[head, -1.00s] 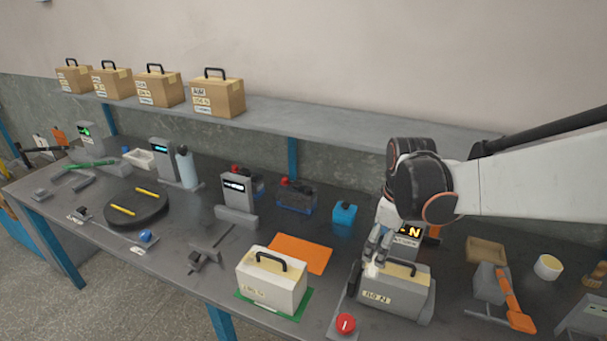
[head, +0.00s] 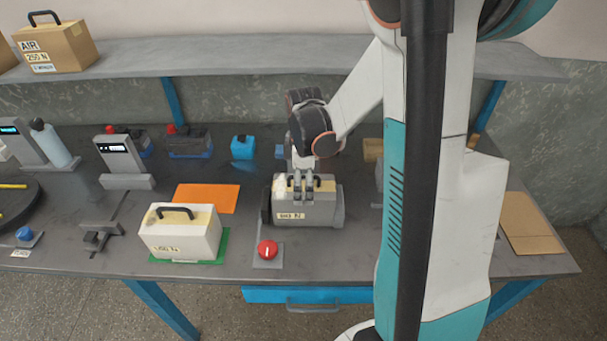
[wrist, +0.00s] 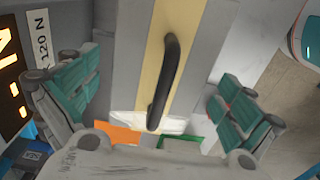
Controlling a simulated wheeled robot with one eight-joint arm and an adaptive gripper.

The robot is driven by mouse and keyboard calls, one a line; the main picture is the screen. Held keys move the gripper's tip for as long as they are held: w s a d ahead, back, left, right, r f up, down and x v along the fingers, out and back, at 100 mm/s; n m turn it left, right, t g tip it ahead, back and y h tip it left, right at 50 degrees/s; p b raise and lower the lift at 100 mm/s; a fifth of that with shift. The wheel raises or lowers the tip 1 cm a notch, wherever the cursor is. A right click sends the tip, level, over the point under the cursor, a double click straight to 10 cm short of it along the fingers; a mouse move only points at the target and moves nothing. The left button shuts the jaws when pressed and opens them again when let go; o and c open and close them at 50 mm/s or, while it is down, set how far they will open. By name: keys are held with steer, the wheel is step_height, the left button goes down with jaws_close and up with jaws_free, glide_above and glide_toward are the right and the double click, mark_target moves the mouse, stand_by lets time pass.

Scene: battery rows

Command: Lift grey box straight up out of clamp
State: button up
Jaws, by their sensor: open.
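The grey box (head: 305,210) has a white label, a tan top strip and a black handle. It sits upright on the bench between the dark grey sides of the clamp (head: 266,206). My gripper (head: 304,191) is above the box, pointing down over its handle. In the wrist view, the black handle (wrist: 166,80) runs along the tan strip between the two green-padded fingers of my open gripper (wrist: 155,100). A gap shows between the handle and each finger. The fingers hide part of the handle in the head view.
A red button (head: 267,250) stands in front of the clamp. A white box (head: 180,238) on a green mat and an orange sheet (head: 206,198) lie to the left. A shelf (head: 250,60) runs behind, above the bench.

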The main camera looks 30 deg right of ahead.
step_height(320, 180, down, 5)
steer(key=shift+b, duration=0.75)
steer(key=shift+c, duration=0.6)
steer(key=c, duration=1.9)
steer(key=shift+r, duration=0.2)
steer(key=shift+r+p, duration=3.5)
steer(key=shift+r, duration=1.35)
